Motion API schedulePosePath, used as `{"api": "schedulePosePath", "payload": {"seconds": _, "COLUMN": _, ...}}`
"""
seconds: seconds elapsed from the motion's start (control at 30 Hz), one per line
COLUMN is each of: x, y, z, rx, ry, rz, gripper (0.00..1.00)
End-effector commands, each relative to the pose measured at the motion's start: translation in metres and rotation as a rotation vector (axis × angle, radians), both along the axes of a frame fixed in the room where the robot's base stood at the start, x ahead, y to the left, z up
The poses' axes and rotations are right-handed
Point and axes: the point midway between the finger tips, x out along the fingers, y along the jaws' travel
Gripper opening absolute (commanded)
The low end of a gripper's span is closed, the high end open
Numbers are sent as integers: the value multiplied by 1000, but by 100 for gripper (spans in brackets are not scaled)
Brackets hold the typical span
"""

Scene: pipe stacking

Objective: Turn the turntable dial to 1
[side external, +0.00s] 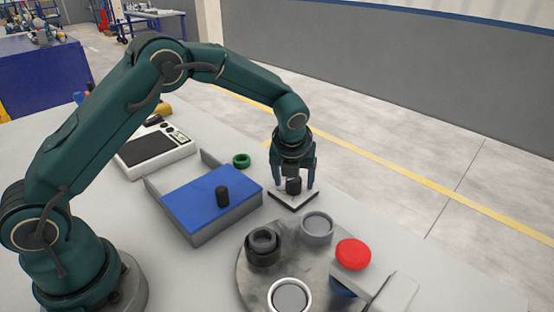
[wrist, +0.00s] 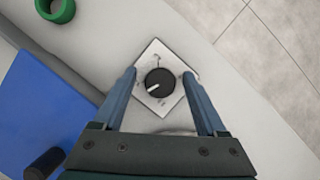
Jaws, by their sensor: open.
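The turntable dial is a black round knob (wrist: 159,82) with a white pointer mark, on a pale square plate (wrist: 152,104) with small markings. In the wrist view the pointer aims toward the lower left; the markings are too small to read surely. My gripper (wrist: 160,75) is open, with one blue finger on each side of the knob and a gap on both sides. In the side view my gripper (side external: 295,184) is low over the plate (side external: 293,201), around the dark knob (side external: 293,186). The round grey turntable (side external: 251,279) is in front of the plate.
The turntable carries a dark ring piece (side external: 263,243), a grey cup (side external: 317,226) and a white-rimmed cup (side external: 289,296). A red button (side external: 353,254) stands at its right. A blue-topped box (side external: 211,199) with a black peg, a green ring (side external: 241,160) and a scale (side external: 155,146) lie left.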

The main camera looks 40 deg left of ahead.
Motion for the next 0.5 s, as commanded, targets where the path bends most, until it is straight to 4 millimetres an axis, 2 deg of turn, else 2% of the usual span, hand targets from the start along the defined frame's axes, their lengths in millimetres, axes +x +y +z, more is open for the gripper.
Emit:
{"api": "schedulePosePath", "payload": {"seconds": 0.1, "x": 0, "y": 0, "z": 0, "rx": 0, "ry": 0, "rz": 0, "gripper": 74}}
{"api": "schedulePosePath", "payload": {"seconds": 0.13, "x": 0, "y": 0, "z": 0, "rx": 0, "ry": 0, "rz": 0, "gripper": 70}}
{"api": "schedulePosePath", "payload": {"seconds": 0.27, "x": 0, "y": 0, "z": 0, "rx": 0, "ry": 0, "rz": 1, "gripper": 21}}
{"api": "schedulePosePath", "payload": {"seconds": 0.3, "x": 0, "y": 0, "z": 0, "rx": 0, "ry": 0, "rz": 1, "gripper": 5}}
{"api": "schedulePosePath", "payload": {"seconds": 0.33, "x": 0, "y": 0, "z": 0, "rx": 0, "ry": 0, "rz": 1, "gripper": 0}}
{"api": "schedulePosePath", "payload": {"seconds": 0.5, "x": 0, "y": 0, "z": 0, "rx": 0, "ry": 1, "rz": 6, "gripper": 0}}
